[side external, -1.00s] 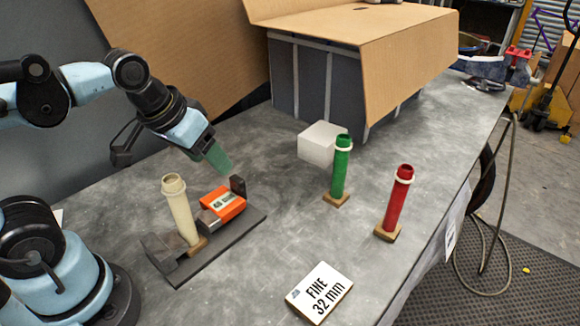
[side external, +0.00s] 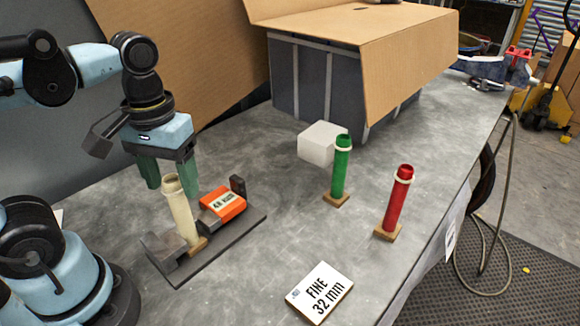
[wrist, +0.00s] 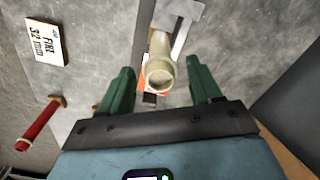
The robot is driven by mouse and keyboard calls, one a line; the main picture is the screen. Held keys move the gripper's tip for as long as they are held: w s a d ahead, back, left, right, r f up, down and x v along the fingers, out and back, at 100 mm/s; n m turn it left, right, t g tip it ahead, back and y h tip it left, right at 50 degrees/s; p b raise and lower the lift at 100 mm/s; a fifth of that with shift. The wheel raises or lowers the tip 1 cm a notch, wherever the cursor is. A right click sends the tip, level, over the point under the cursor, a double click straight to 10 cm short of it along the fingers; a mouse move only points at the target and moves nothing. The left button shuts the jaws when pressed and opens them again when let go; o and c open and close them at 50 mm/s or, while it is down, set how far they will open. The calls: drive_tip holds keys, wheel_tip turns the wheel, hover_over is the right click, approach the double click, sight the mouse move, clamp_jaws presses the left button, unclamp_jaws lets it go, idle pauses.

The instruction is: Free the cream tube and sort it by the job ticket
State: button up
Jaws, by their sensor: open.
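The cream tube (side external: 181,212) stands nearly upright on a small wooden foot, between grey blocks of a dark clamp (side external: 230,232) that carries an orange body (side external: 224,203). The orange body has a small label too small to read surely. My gripper (side external: 171,172) has green fingers, is open, and hangs just behind and above the tube's top. In the wrist view the tube's cream rim (wrist: 160,72) lies between the two fingers (wrist: 162,82), with no contact visible.
A green tube (side external: 341,172) and a red tube (side external: 396,205) stand on wooden feet to the right. A white block (side external: 321,144) is behind the green tube. A large grey bin with cardboard (side external: 410,55) stands at the back. The bench between clamp and tubes is clear.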

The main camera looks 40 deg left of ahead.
sight(181, 195)
drive_tip(key=shift+f, duration=2.3)
drive_tip(key=shift+c, duration=0.2)
drive_tip(key=c, duration=0.9)
drive_tip(key=o, duration=0.4)
drive_tip(key=c, duration=0.4)
drive_tip(key=shift+w+r, duration=0.1)
drive_tip(key=shift+w, duration=0.05)
drive_tip(key=shift+w, duration=0.1)
drive_tip(key=shift+w+r, duration=0.1)
drive_tip(key=shift+w, duration=0.05)
drive_tip(key=shift+d, duration=0.1)
